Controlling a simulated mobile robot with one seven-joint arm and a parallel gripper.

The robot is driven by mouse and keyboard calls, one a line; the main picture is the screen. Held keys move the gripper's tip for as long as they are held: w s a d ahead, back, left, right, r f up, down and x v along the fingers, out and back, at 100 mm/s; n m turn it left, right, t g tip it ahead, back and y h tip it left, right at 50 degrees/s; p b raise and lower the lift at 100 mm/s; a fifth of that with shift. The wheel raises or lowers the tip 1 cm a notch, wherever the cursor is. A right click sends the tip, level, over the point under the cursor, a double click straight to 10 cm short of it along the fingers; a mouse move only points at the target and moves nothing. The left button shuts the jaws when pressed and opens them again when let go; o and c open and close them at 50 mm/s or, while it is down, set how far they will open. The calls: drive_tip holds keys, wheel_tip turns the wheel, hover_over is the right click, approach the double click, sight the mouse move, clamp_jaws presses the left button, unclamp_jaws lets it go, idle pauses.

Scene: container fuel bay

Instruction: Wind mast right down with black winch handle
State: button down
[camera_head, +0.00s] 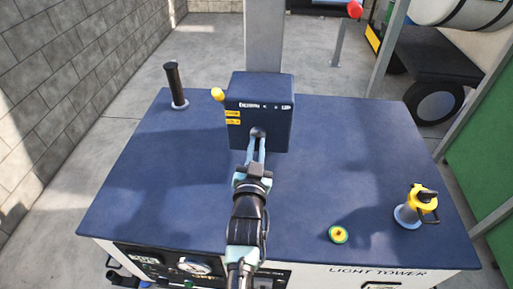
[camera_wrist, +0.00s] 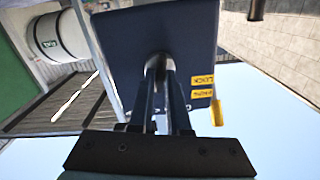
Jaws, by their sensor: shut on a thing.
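The grey mast (camera_head: 264,38) stands upright behind a dark blue winch box (camera_head: 245,127) with yellow labels. In the wrist view the box face (camera_wrist: 120,45) fills the upper middle. The black winch handle (camera_head: 257,132) is at the front of the box; its rounded dark end shows in the wrist view (camera_wrist: 156,62). My gripper (camera_head: 256,147) is shut on the handle, with its fingers (camera_wrist: 159,85) on both sides of it. The fingers hide most of the handle and its crank arm. A yellow knob (camera_head: 217,94) sticks out at the box's left side.
The blue deck (camera_head: 335,175) is mostly clear. A black upright post (camera_head: 175,86) stands at its back left. A yellow and black device (camera_head: 421,203) stands at the right, and a green-yellow disc (camera_head: 338,234) lies near the front edge. Gauges (camera_head: 195,266) line the front panel.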

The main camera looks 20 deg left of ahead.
drive_tip(key=n+b, duration=0.2)
drive_tip(key=n, duration=1.3)
drive_tip(key=shift+n+p, duration=0.5)
drive_tip(key=shift+n, duration=2.3)
drive_tip(key=shift+f, duration=0.1)
drive_tip(key=c, duration=0.9)
unclamp_jaws()
drive_tip(key=shift+s, duration=0.1)
